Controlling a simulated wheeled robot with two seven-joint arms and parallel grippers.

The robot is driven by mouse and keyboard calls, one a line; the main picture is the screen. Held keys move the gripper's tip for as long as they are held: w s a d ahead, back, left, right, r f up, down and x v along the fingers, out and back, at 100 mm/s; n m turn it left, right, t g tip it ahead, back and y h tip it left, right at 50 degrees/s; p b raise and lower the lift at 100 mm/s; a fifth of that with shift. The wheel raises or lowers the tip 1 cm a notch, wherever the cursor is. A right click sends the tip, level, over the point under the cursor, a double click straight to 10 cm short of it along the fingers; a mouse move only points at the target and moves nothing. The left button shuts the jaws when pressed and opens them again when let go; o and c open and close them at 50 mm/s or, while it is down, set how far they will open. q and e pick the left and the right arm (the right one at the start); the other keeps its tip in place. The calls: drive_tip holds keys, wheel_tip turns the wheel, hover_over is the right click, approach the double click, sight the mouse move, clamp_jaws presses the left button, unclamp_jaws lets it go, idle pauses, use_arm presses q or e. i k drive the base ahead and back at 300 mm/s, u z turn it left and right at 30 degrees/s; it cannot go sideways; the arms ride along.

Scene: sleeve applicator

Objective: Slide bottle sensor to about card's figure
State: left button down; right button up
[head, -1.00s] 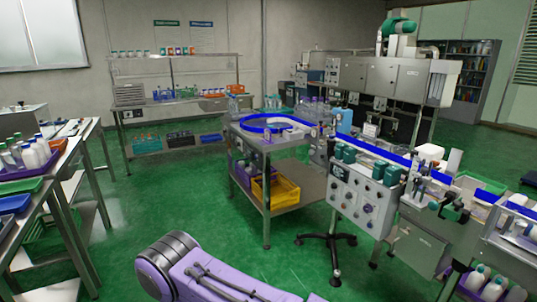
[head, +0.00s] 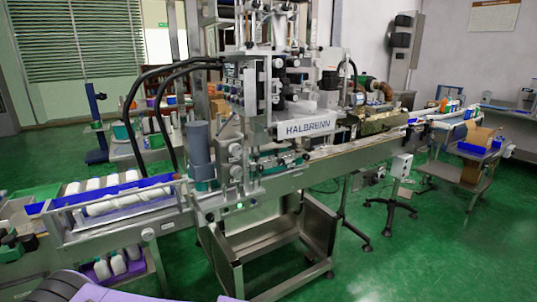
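The sleeve applicator (head: 245,160) stands in the middle of the head view, a tall grey machine with a white HALBRENN nameplate (head: 307,129). A conveyor (head: 330,163) runs through it from lower left to upper right. I cannot pick out the bottle sensor or the card with its figure at this size. Neither gripper is in view; only purple and dark parts of my own body show along the bottom left edge.
White bottles (head: 105,192) lie on the blue infeed belt at left. A cart with a blue tray (head: 472,148) stands at right. Below the machine is an open metal frame (head: 270,255). The green floor (head: 440,240) is clear at front right.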

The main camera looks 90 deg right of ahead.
sight(275, 150)
drive_tip(key=z, duration=2.8)
drive_tip(key=k, duration=0.5)
drive_tip(key=z, duration=0.95)
drive_tip(key=i, duration=0.8)
